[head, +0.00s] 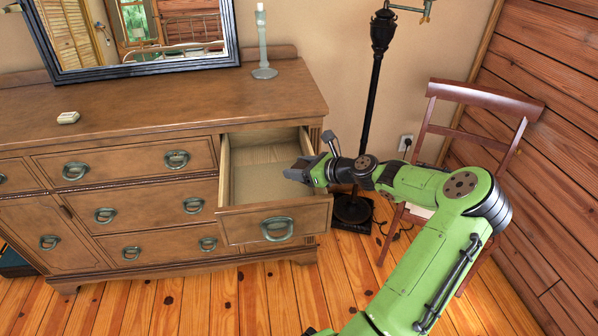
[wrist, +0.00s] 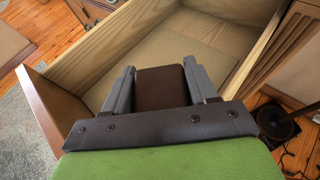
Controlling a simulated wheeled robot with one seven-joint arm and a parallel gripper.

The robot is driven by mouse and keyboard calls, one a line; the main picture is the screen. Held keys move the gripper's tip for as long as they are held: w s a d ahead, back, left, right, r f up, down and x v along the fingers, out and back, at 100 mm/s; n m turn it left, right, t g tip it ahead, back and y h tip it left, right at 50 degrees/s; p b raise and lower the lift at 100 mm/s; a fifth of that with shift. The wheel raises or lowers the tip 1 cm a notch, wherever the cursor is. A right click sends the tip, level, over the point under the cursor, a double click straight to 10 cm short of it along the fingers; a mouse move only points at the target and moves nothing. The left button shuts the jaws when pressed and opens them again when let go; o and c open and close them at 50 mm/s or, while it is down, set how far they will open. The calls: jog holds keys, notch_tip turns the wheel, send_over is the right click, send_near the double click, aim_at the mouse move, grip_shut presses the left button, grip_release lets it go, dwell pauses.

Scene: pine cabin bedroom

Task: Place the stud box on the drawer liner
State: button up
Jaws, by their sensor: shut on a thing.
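The stud box (wrist: 160,86), dark brown, is held between the two fingers of my gripper (wrist: 158,92) in the wrist view. In the head view my gripper (head: 302,171) is over the right side of the open top drawer, and I cannot make out the box there. The drawer liner (head: 256,184) is a plain tan sheet on the drawer floor; it also shows in the wrist view (wrist: 172,54), beyond the held box. My gripper and the box hide part of it. I cannot tell how high the box is above the liner.
The open drawer (head: 272,222) has raised wooden sides and a front with a ring handle. The dresser top (head: 180,105) carries a small cream object (head: 68,118), a candlestick (head: 263,45) and a mirror (head: 140,35). A black lamp stand (head: 372,95) and a chair (head: 470,130) stand to the right.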

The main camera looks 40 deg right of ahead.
jog(key=shift+f, duration=0.5)
jog(key=o, duration=1.1)
jog(key=shift+s+d+r+p, duration=0.2)
jog(key=shift+s+r+p, duration=0.2)
jog(key=shift+s+r, duration=0.45)
jog(key=p+v, duration=0.3)
jog(key=v, duration=0.7)
jog(key=shift+s+a+r, duration=0.1)
jog(key=shift+s, duration=0.05)
